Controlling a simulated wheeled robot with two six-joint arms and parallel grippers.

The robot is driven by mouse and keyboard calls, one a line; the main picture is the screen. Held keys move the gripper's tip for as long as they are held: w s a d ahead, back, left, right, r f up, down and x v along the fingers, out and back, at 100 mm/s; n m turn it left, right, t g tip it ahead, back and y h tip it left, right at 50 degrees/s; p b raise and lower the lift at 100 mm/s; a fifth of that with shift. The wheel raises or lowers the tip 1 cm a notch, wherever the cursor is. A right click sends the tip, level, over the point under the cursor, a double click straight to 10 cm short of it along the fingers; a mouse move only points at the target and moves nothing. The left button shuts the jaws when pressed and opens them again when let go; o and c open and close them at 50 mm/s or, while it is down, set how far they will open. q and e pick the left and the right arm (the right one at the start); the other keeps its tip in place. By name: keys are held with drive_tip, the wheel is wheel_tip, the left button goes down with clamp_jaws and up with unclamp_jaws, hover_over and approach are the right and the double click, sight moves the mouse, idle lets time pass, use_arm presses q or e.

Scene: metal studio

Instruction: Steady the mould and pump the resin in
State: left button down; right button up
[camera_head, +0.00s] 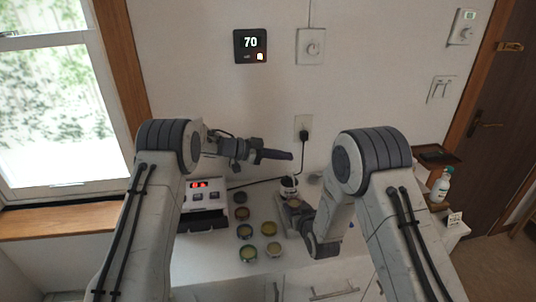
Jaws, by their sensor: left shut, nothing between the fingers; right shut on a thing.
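My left gripper (276,155) is shut and empty, held out to the right in front of the wall, above the counter. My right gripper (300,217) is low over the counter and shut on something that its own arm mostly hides. Just beyond it stands a small white and dark cup-like container (289,187), upright. A tan-topped piece (294,203) shows beside the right gripper. I cannot tell which of these is the mould or the resin pump.
Several small round jars (269,229) stand left of my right gripper. A device with a red display (198,185) sits further left. A black cable runs to the wall socket (304,133). A white bottle (440,186) stands at the right.

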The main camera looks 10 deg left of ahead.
sight(288, 171)
use_arm(q)
drive_tip(key=f, duration=0.3)
drive_tip(key=shift+w+f, duration=0.2)
drive_tip(key=shift+f, duration=0.4)
drive_tip(key=shift+f, duration=0.9)
drive_tip(key=s+a+r, duration=0.3)
drive_tip(key=a+r, duration=0.4)
drive_tip(key=a, duration=0.1)
drive_tip(key=shift+s+a, duration=0.25)
drive_tip(key=shift+a, duration=0.05)
